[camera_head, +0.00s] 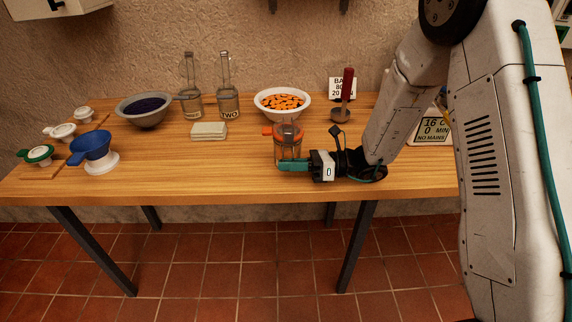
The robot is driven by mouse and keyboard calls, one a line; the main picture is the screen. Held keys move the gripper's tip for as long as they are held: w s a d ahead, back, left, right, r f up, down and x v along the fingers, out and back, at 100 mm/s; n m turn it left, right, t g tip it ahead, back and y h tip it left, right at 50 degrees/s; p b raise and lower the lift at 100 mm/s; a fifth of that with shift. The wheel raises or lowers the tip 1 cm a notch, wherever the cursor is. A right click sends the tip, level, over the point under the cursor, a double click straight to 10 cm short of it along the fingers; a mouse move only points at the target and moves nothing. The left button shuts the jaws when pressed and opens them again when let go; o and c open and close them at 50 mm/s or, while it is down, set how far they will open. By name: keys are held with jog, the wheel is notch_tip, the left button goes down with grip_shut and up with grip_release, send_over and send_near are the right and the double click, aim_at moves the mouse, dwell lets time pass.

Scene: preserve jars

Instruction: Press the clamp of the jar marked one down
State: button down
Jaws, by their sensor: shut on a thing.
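A clear glass jar (289,148) with orange parts at its top stands upright near the front edge of the wooden table. An orange tab (267,131) sticks out to the left of its rim. I cannot read a mark on this jar, and whether its clamp is up or down is too small to tell. My gripper (291,166), with teal fingers, comes in from the right, low at the jar's body, and is shut on it. The fingers hide the lower part of the jar.
A white bowl of orange pieces (283,104) stands just behind the jar. A masher with a red handle (348,85) is behind right. Table front left of the jar is clear.

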jog(key=c, duration=1.5)
grip_release()
jog(key=shift+o, duration=0.2)
jog(key=d, duration=0.7)
jog(key=shift+s+d, duration=0.15)
jog(key=shift+d, duration=0.2)
